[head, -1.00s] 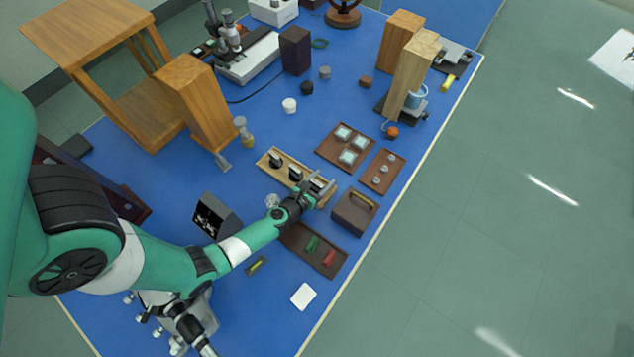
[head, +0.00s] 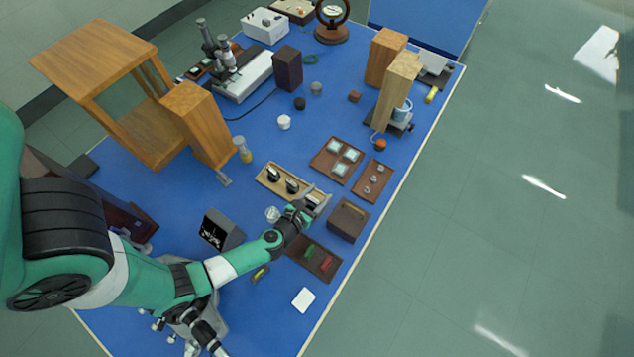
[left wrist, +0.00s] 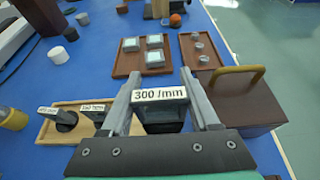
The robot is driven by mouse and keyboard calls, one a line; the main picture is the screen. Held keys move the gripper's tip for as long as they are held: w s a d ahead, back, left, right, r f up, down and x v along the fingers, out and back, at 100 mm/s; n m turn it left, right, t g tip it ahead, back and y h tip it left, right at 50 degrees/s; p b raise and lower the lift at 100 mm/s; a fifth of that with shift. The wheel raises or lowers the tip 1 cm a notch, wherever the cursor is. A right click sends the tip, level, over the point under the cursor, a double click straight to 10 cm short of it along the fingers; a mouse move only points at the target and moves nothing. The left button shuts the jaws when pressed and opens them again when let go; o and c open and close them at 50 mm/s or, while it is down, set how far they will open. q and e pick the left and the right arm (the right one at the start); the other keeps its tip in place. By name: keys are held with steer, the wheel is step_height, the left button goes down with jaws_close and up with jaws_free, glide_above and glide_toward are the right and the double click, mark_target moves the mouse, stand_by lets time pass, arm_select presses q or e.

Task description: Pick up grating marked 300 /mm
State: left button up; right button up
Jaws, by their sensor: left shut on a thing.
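The grating marked 300 /mm (left wrist: 160,96) is dark with a white label. In the left wrist view it stands between the two fingers of my left gripper (left wrist: 160,98), which is shut on it. In the head view my left gripper (head: 312,200) is at the right end of the light wooden rack (head: 266,184). Two other labelled gratings stand in the rack, one at the far left (left wrist: 62,116) and one beside it (left wrist: 94,112). I cannot tell whether the held grating is clear of the rack.
A brown box with a brass handle (head: 346,222) stands close to the right of my left gripper. A tray with several glass-topped pieces (head: 322,164) and a smaller tray (head: 364,192) lie behind. A tray with a green and a red piece (head: 326,272) lies in front.

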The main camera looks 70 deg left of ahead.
arm_select(q)
steer(key=s+d+r, duration=0.2)
steer(key=d+r, duration=0.1)
steer(key=d, duration=0.5)
steer(key=shift+s+d+r, duration=0.15)
steer(key=shift+s+r, duration=0.25)
arm_select(e)
steer(key=shift+r, duration=0.55)
